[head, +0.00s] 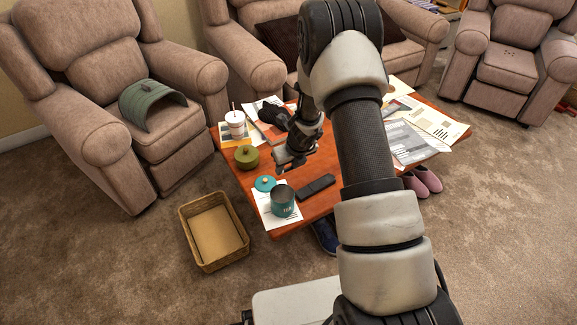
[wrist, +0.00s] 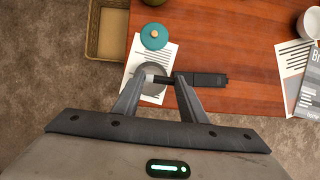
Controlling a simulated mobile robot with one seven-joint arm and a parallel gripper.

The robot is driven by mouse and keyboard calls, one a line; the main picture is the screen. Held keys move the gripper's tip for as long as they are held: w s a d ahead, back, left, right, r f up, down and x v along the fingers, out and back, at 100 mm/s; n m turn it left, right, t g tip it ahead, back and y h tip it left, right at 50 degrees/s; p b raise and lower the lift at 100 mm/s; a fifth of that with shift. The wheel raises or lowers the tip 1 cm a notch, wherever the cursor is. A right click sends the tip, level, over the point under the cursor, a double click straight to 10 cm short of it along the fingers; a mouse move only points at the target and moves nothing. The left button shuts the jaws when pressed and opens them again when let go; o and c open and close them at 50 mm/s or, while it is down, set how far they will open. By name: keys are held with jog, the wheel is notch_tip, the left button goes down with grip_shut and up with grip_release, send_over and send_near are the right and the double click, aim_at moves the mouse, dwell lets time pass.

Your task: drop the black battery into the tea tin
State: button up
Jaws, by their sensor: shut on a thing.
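The tea tin (head: 283,203) is a teal, open-topped can standing on a white paper at the table's near left corner. In the wrist view its grey round opening (wrist: 152,93) shows below the fingers, partly covered by them. My gripper (wrist: 163,79) is shut on the small black battery (wrist: 164,80), which lies crosswise between the fingertips. In the head view my gripper (head: 288,163) hangs above the table, behind the tin as pictured; the battery cannot be made out there. The battery is apart from the tin, over the right part of its opening in the wrist view.
A teal lid (head: 265,184) lies beside the tin. A black remote (head: 316,187) lies right of it. An olive pot (head: 246,157), a white cup (head: 236,124) and papers (head: 415,145) stand or lie farther back. A wicker basket (head: 213,230) is on the floor at left.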

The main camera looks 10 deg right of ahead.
notch_tip(320, 180, down, 6)
jog(key=b, duration=0.5)
jog(key=shift+r, duration=0.15)
jog(key=o, duration=1.1)
jog(key=p+v, duration=0.6)
jog(key=v, duration=1.1)
jog(key=shift+s+d+r, duration=0.1)
jog(key=shift+s+r, duration=0.05)
